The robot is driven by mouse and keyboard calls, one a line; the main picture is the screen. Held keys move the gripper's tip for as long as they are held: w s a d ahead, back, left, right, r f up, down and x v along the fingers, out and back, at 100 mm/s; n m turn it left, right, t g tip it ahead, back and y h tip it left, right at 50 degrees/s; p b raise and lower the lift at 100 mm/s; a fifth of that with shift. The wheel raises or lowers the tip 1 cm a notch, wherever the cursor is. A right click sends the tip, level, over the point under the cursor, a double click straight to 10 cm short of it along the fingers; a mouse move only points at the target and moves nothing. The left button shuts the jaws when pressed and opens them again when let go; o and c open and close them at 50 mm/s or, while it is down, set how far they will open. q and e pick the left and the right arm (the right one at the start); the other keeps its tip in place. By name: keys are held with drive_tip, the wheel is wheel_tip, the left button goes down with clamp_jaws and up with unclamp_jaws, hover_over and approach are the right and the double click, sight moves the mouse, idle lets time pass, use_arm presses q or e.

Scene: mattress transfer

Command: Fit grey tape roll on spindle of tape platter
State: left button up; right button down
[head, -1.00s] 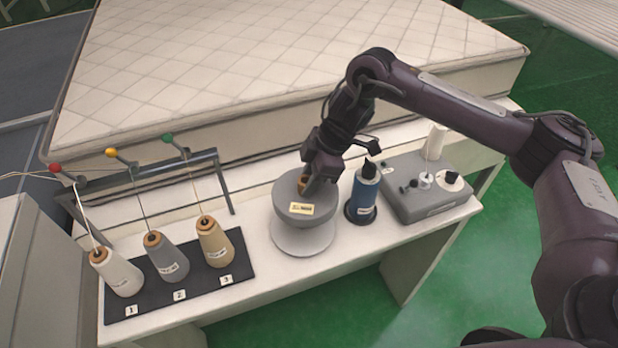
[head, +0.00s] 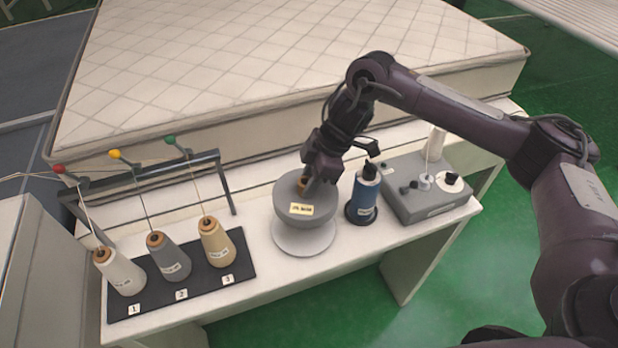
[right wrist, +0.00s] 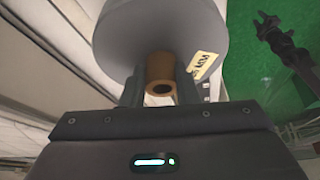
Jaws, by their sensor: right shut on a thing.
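The grey tape roll (head: 292,208) is a thick disc with a pale label and a brown core (right wrist: 160,75). My right gripper (head: 306,188) is shut on the core from above; its fingers flank the core in the right wrist view (right wrist: 158,92). The roll is over the light grey round tape platter (head: 304,242), whose front rim shows below it. The roll hides the spindle, so I cannot tell whether the core is around it. A dark arm, apparently my left, shows in the right wrist view with its gripper (right wrist: 266,20); its jaws are unclear.
A blue thread spool (head: 363,196) stands close right of the platter, before a grey control box (head: 428,205). Left is a black cone stand (head: 218,284) with three thread cones and a rail behind. The quilted mattress (head: 290,70) lies behind the white table (head: 265,281).

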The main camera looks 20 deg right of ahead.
sight(324, 189)
drive_tip(key=shift+p, duration=0.3)
idle(0.5)
drive_tip(key=shift+f+b, duration=0.6)
drive_tip(key=shift+f, duration=0.4)
drive_tip(key=shift+f, duration=0.3)
drive_tip(key=shift+d+f+b, duration=0.15)
drive_tip(key=shift+f+b, duration=2.3)
drive_tip(key=shift+f, duration=1.85)
drive_tip(key=c, duration=1)
unclamp_jaws()
drive_tip(key=shift+d, duration=0.1)
drive_tip(key=shift+c, duration=0.2)
drive_tip(key=shift+r, duration=0.25)
drive_tip(key=b+v, duration=0.1)
drive_tip(key=v, duration=0.6)
drive_tip(key=shift+r, duration=0.2)
